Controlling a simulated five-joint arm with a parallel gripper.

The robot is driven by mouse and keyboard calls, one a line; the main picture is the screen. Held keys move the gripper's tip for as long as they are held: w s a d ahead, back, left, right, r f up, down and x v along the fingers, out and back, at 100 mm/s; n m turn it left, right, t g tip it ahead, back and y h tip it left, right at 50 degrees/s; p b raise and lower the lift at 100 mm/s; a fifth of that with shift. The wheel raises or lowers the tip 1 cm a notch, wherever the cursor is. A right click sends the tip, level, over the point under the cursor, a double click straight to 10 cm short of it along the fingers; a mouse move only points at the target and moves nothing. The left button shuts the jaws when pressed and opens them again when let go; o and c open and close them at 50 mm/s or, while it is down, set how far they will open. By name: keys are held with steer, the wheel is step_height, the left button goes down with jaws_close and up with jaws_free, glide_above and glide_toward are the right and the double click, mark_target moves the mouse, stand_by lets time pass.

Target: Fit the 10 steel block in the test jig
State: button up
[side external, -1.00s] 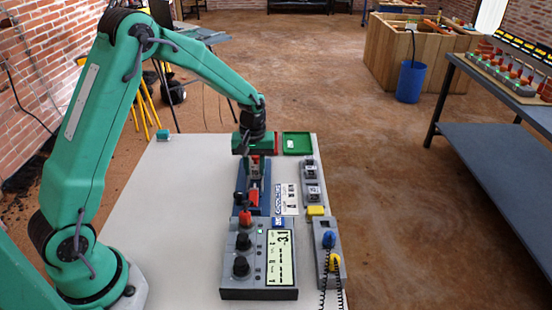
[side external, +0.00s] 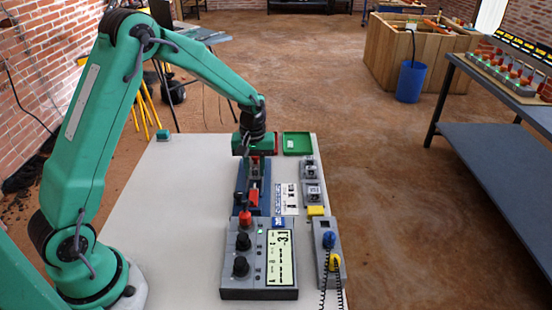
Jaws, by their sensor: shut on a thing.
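My gripper (side external: 255,168) is at the end of the green arm, pointing down over the far end of the test jig (side external: 266,201). The jig is a dark blue fixture with a red part (side external: 253,197) at its near end. My gripper is shut on a small greyish piece, which appears to be a steel block; its number cannot be read. The piece is at the jig, but I cannot tell whether it is seated. Two other steel blocks sit in grey holders to the right, one farther (side external: 310,168) and one nearer (side external: 313,192).
A grey meter (side external: 260,265) with knobs and a lit display stands in front of the jig. A green tray (side external: 297,143) lies at the back right, a yellow block (side external: 315,211) nearer. A grey connector box (side external: 328,255) has cables.

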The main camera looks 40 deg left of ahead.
steer(key=shift+f, duration=0.5)
stand_by(0.9)
steer(key=o, duration=1)
steer(key=c, duration=0.3)
steer(key=shift+r, duration=0.1)
steer(key=shift+r, duration=3.4)
